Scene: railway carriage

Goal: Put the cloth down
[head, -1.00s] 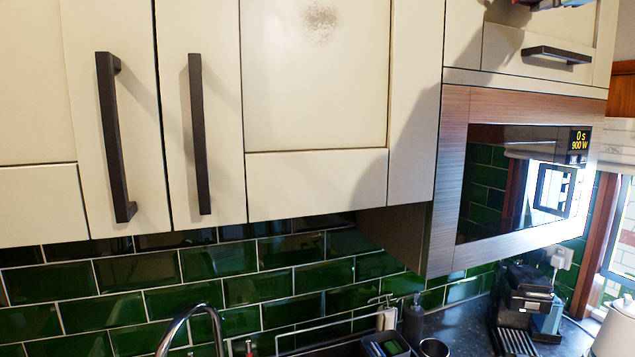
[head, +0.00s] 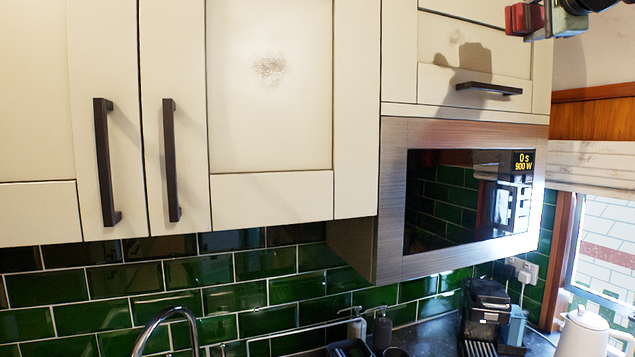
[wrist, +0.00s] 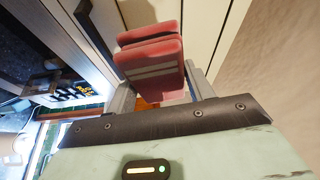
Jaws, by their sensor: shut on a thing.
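A folded red cloth (wrist: 152,62) with a pale stripe shows in the wrist view. My gripper (wrist: 160,92) is shut on it, a grey finger at either side. In the head view my gripper (head: 555,20) is at the top right edge, mostly cut off, with a red part of the cloth (head: 525,18) beside it. It is high up, in front of the upper cupboards and above the microwave's level. The cloth appears clear of any surface.
Cream cupboards (head: 270,130) with dark handles and a built-in microwave (head: 470,200) fill the wall. A grey-brown smudge (head: 268,68) marks one door. Below are a tap (head: 165,318), a coffee machine (head: 487,310) and a white kettle (head: 582,330) on a dark worktop.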

